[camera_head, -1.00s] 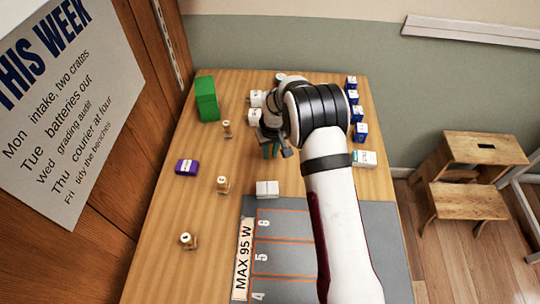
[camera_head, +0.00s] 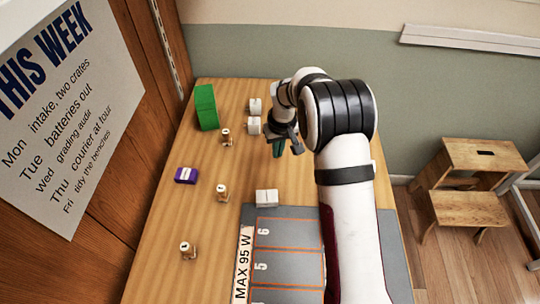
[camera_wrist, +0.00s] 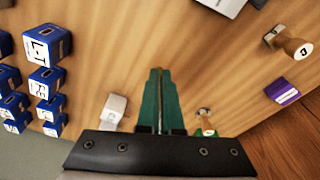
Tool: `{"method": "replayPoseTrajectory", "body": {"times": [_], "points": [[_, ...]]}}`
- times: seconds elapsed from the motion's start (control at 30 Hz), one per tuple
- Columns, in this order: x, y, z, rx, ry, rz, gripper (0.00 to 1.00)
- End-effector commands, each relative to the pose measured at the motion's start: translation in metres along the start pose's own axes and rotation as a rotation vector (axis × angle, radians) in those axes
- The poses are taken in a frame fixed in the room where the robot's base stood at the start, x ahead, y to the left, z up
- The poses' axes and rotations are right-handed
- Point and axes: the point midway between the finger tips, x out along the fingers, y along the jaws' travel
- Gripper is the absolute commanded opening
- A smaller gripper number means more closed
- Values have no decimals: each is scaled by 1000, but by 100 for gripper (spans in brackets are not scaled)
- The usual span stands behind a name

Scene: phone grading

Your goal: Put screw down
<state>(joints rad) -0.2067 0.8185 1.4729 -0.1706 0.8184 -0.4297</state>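My gripper (camera_head: 279,152) hangs over the far middle part of the wooden table in the head view. In the wrist view its two teal fingers (camera_wrist: 160,72) lie nearly together, with only a thin brownish line between them. I make out no screw in either view. If one is between the fingers, it is too small or hidden to tell.
White boxes (camera_head: 254,126) and a green block (camera_head: 206,107) stand left of the gripper. Wooden-handled pieces (camera_head: 222,191) and a purple box (camera_head: 186,175) are nearer. Blue boxes (camera_wrist: 47,46) show in the wrist view. A grey numbered mat (camera_head: 288,236) lies in front.

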Motion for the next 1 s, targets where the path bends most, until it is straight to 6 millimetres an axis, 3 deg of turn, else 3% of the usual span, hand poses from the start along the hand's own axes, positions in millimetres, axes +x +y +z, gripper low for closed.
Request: {"method": "replayPoseTrajectory", "body": {"times": [0.3,0.67,0.77,1.0], "points": [[-50,58,38,3,2,1,0],[-77,87,63,3,-2,3,0],[-98,107,90,7,-9,6,0],[-160,147,189,12,-27,7,0]]}}
